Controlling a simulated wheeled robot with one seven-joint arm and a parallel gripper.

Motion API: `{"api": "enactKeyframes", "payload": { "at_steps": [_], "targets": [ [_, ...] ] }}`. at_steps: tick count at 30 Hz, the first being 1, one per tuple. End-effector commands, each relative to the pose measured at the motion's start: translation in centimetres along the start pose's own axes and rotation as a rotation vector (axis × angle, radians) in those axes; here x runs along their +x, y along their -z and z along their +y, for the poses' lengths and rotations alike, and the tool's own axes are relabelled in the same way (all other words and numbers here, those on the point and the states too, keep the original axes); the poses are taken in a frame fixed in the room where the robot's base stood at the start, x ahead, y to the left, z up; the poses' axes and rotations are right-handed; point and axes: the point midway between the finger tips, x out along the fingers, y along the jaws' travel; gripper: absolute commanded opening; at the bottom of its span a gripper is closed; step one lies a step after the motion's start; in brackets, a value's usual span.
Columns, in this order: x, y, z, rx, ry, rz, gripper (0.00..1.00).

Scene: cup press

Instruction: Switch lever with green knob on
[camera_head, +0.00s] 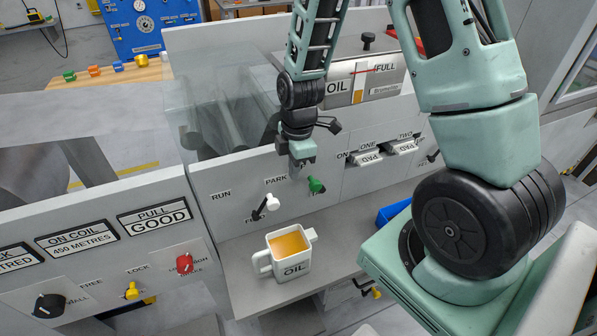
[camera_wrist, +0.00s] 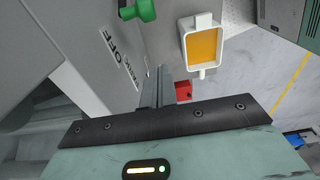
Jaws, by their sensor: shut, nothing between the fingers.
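In the head view my gripper (camera_head: 297,180) points down in front of the panel, just left of the green knob. In the wrist view its fingers (camera_wrist: 163,73) are together with nothing between them, and the knob lies beyond their tips with a gap. Whether they touch the panel I cannot tell. The lettering right at the green lever is partly hidden by the knob.
A white-knobbed lever (camera_head: 273,201) is to the left on the same panel. A white OIL jug (camera_head: 291,269) with amber liquid stands on the ledge below. A red knob (camera_head: 184,263) and yellow knob (camera_head: 131,291) are at lower left. A blue bin (camera_head: 391,213) is at right.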

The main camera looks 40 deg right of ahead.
Motion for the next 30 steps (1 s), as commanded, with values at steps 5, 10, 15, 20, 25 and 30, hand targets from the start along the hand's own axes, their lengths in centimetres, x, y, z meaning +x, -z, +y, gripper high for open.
{"api": "enactKeyframes", "payload": {
  "at_steps": [5,10,15,20,25,30],
  "targets": [
    [3.2,0.0,-0.1,0.000,0.005,-0.002,0.00],
    [6.3,0.0,-0.2,0.000,0.006,-0.002,0.00],
    [8.1,-0.6,-0.1,0.005,0.001,-0.001,0.00],
    [7.2,-2.7,0.0,0.004,-0.001,0.000,0.00],
    [7.0,-3.6,0.0,0.002,0.000,0.000,0.00],
    [7.1,-3.8,-0.1,0.000,0.000,0.000,0.00]
  ]
}}
